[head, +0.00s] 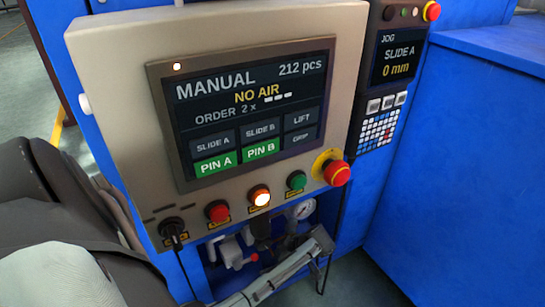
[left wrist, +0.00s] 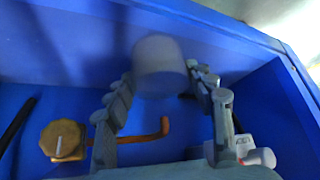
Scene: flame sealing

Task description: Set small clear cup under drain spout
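In the left wrist view, a small pale, translucent cup (left wrist: 160,62) sits between the fingertips of my left gripper (left wrist: 161,78). One finger is against each side of it, so the gripper appears shut on the cup. The view is somewhat blurred. In the head view, my left arm comes in at the lower left, and its fingers cannot be made out clearly. The drain spout cannot be picked out under the control panel (head: 118,120). A pressure gauge (head: 303,209) and a white fitting (head: 231,254) show there.
A blue surface (head: 490,45) stands right of the panel.

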